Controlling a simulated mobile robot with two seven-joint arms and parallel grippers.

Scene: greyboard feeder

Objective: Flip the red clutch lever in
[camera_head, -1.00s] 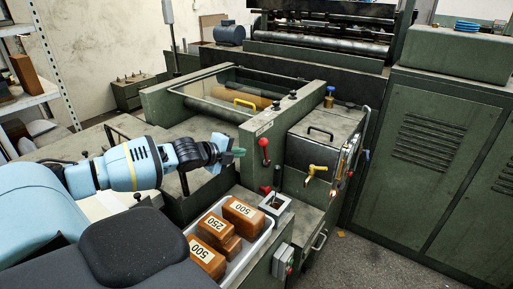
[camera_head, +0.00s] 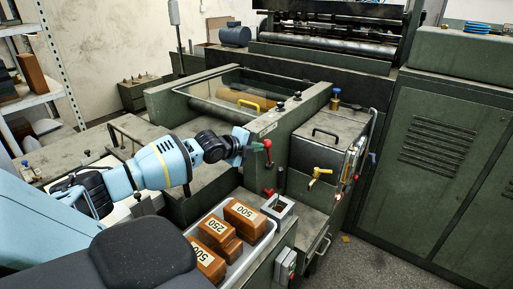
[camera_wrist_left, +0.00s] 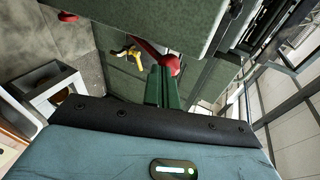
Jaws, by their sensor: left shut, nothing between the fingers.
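The red clutch lever (camera_head: 268,146) stands roughly upright, knob at the top, on the front face of the green machine. My left gripper (camera_head: 257,148) is shut and empty, its fingertips right beside the lever's knob on the left. In the left wrist view the shut green fingers (camera_wrist_left: 163,84) point at a red lever (camera_wrist_left: 152,49), whose rounded end is at or just past the fingertips. I cannot tell whether they touch. My right gripper is not in view.
A second red knob (camera_head: 268,191) sits lower on the machine. A yellow valve handle (camera_head: 319,173) is to the right. A grey tray (camera_head: 234,268) with several labelled brown blocks and a square grey holder (camera_head: 279,207) lie below the arm. Open floor is at the right front.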

